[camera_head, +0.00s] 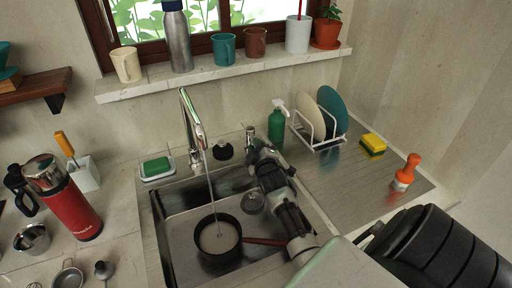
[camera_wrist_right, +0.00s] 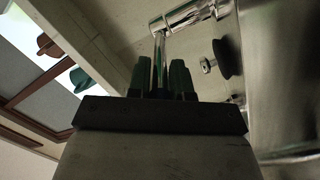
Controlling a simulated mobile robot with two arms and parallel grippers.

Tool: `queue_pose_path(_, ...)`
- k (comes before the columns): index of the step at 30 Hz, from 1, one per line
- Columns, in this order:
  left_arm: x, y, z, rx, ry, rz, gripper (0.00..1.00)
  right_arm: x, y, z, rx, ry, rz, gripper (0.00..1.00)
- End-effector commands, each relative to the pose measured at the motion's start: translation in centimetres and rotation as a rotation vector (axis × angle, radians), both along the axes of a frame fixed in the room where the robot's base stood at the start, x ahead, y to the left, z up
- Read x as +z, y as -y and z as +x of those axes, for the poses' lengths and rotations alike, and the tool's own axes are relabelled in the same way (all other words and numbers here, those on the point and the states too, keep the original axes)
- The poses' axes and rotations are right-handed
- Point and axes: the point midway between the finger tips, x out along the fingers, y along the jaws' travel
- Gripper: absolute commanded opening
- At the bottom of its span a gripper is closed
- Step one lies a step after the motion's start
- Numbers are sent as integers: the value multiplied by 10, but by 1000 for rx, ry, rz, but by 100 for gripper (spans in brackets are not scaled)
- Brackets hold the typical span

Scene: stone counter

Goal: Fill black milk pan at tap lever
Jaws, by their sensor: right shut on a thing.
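The black milk pan (camera_head: 231,252) sits upright in the sink basin (camera_head: 180,225), with its reddish handle pointing right. A thin water stream falls from the chrome tap (camera_head: 187,108) into the pan, and pale liquid shows inside it. My right gripper (camera_head: 254,143) is above the sink's back right, apart from the pan. In the right wrist view its fingers (camera_wrist_right: 166,82) are shut around the thin chrome tap lever (camera_wrist_right: 159,52). The lever's tip is hidden between the fingers. My left gripper is out of view.
A black plug (camera_head: 224,152) lies behind the sink. A red flask (camera_head: 72,200) stands on the left counter. The right drainboard is partly clear.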

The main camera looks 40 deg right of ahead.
Motion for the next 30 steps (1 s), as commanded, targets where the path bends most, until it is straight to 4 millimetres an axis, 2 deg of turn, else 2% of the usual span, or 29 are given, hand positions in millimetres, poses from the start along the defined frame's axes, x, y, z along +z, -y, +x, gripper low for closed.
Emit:
queue_pose_path(8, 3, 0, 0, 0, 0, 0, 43, 1, 3, -1, 22, -1, -5, 0)
queue_pose_path(21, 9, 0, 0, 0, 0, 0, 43, 1, 18, -7, 201, -1, -4, 0)
queue_pose_path(30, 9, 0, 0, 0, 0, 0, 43, 0, 19, -8, 217, 0, 1, 0)
